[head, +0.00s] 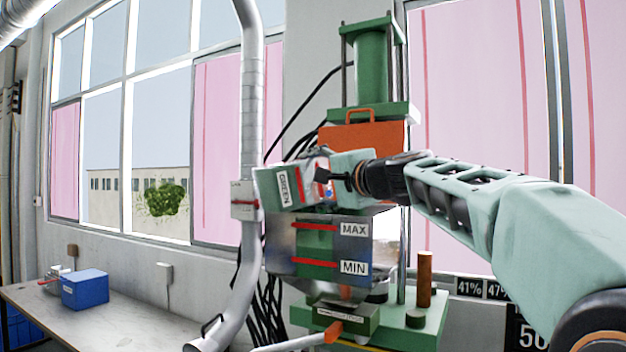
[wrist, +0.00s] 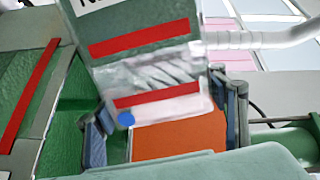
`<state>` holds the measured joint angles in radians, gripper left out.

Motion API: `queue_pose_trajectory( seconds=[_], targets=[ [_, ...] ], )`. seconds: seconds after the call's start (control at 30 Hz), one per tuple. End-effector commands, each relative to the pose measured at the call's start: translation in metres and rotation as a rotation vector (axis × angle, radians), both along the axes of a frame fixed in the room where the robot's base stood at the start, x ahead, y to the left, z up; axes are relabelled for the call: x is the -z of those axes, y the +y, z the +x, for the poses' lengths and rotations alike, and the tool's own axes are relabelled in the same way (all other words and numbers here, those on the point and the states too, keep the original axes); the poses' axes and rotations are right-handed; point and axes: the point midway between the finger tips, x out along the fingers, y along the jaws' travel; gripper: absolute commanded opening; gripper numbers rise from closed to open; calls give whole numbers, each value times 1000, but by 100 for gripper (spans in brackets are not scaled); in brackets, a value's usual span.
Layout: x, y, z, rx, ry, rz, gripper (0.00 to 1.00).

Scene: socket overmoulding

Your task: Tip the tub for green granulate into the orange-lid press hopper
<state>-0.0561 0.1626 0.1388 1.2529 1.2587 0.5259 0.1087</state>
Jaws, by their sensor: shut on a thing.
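The green tub (head: 270,189), labelled GREEN, is held above the press hopper (head: 281,245). It is tilted, with its label text running steeply downward. My gripper (head: 326,178) is shut on it. In the wrist view the tub (wrist: 140,22) shows red bands and a clear section between my gripper's dark fingers (wrist: 165,122). The hopper has MAX and MIN marks and a window with green behind it. The orange lid (head: 376,134) stands upright behind the hopper and also shows in the wrist view (wrist: 180,142). The hopper mouth and any pouring granulate are hidden in the head view.
The green press column (head: 371,68) rises behind the lid. A grey pipe (head: 251,110) runs close to the left of the tub. A blue box (head: 85,290) sits on the bench (head: 130,318) at the left. A brown cylinder (head: 424,279) stands on the press base at right.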

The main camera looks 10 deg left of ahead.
Motion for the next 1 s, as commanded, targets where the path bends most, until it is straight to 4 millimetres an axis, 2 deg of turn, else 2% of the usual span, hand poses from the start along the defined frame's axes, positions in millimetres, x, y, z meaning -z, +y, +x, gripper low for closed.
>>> queue_pose_trajectory(
  seconds=[1.0],
  targets=[
    [-5, -4, 3, -2, 22, 36, 8]
  ],
)
